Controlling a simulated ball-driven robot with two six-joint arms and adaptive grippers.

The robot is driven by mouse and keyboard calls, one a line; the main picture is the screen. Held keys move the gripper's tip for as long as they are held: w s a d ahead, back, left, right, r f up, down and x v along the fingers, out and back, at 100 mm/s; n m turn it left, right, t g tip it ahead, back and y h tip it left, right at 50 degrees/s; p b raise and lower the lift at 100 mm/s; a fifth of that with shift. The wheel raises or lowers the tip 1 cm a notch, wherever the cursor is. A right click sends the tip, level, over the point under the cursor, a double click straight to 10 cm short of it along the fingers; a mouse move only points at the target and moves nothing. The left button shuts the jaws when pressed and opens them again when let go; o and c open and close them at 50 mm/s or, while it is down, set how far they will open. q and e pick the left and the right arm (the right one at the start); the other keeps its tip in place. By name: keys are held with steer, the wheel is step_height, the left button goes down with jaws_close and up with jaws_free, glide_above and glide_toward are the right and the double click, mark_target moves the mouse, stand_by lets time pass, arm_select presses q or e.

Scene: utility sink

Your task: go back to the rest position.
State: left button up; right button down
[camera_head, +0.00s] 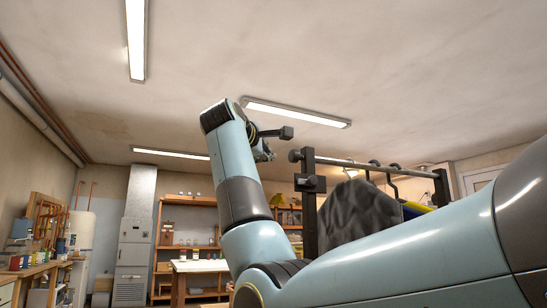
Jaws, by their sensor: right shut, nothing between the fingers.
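My right arm comes in from the lower right, large in the head view, and bends up at its elbow near the middle. Its right gripper (268,154) is raised at the end of the arm, small and partly hidden behind the wrist. It is shut with nothing in it and touches nothing that I can see. My left gripper is not in view.
A dark rack (310,205) with a metal rail and hooks stands right of the raised arm, with a dark grey cloth-like thing (358,212) by it. Shelves (190,228), a grey cabinet (134,250) and a workbench (38,270) stand farther back. Open air lies left of the arm.

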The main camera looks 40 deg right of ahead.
steer(key=v, duration=0.9)
